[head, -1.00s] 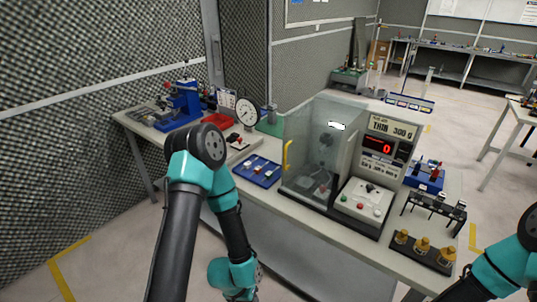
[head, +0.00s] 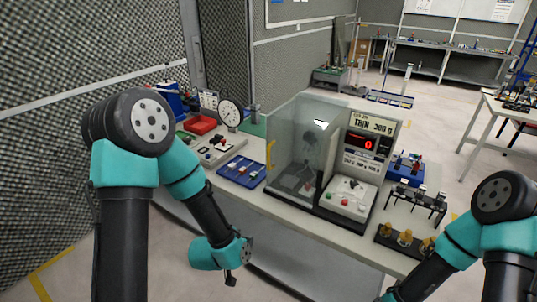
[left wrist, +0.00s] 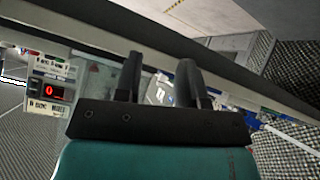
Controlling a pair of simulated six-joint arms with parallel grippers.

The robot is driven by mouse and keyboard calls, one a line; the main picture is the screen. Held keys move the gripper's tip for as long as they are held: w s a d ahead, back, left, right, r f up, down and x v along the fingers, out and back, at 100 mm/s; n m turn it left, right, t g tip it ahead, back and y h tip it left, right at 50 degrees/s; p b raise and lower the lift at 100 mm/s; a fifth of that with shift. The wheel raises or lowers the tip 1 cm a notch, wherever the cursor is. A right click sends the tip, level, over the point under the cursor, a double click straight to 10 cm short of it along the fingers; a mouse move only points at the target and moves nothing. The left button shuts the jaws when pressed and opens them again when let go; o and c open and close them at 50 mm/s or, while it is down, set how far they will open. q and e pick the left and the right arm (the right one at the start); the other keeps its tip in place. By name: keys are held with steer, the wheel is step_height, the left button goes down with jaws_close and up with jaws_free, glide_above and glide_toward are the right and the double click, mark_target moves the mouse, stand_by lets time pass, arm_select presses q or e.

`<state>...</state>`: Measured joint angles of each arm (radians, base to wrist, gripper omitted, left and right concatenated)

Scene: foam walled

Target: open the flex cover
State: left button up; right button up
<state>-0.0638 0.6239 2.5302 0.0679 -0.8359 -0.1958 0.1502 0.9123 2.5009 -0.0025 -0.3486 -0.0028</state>
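The flex cover is the clear see-through box (head: 300,145) on the left of the testing machine (head: 360,150). It looks closed. Its yellow handle (head: 270,156) stands upright on its left front edge. In the left wrist view, my left gripper (left wrist: 160,75) has its two dark fingers apart with nothing between them. The machine's red display (left wrist: 50,92) shows to the left of the fingers, and the machine is beyond them. In the head view, my left wrist is in front of the bench, below and apart from the handle. My right arm enters at the lower right; its gripper is out of view.
The bench holds a blue tray (head: 242,170) left of the cover, and a dial gauge (head: 230,114) and red bin (head: 200,125) farther left. A control box (head: 347,195) stands beside the cover. Brass weights (head: 405,237) stand at the bench's right end.

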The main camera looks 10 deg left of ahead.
arm_select(q)
step_height(320, 180, up, 22)
steer(key=w+d+m+t, duration=0.1)
steer(key=w+t, duration=0.1)
steer(key=t, duration=0.6)
steer(key=shift+w+d, duration=0.25)
steer(key=shift+w, duration=0.05)
steer(key=shift+f, duration=0.15)
